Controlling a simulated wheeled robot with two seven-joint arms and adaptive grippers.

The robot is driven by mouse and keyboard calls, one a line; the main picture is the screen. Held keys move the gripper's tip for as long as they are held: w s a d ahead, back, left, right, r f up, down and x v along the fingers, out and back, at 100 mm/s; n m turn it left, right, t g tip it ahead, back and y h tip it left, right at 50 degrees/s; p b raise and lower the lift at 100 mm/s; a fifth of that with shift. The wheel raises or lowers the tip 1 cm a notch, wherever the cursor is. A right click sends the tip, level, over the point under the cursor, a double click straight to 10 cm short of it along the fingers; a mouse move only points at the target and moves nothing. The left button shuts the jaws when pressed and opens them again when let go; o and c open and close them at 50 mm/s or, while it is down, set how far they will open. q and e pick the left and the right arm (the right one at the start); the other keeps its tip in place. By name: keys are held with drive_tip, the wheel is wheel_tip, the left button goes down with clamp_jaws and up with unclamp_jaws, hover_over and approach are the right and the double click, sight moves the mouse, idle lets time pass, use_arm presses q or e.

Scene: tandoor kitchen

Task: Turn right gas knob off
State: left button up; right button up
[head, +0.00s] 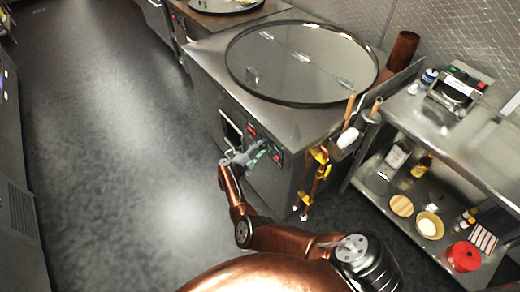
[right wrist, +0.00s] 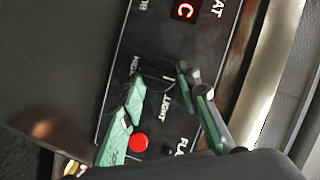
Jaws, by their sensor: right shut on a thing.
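My right gripper (head: 258,151) is up against the black control panel on the front of the tandoor unit (head: 297,122), where it covers part of the panel. In the right wrist view, the green-padded fingers of the gripper (right wrist: 165,98) are on either side of a round black gas knob (right wrist: 157,76), closed on it. Labels partly reading "HIGH" and "LIGHT" are beside the knob. I cannot make out the exact setting of the knob. My left gripper is not in view.
A red button (right wrist: 138,142) and a red lit display (right wrist: 184,10) are on the same panel. Tools with wooden handles (head: 350,108) hang at the unit's right corner. A steel shelf (head: 455,150) with bottles and bowls stands at right. The floor (head: 120,150) at left is clear.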

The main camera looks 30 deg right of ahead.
drive_tip(key=shift+w, duration=0.1)
drive_tip(key=o, duration=1.2)
drive_tip(key=shift+c, duration=0.2)
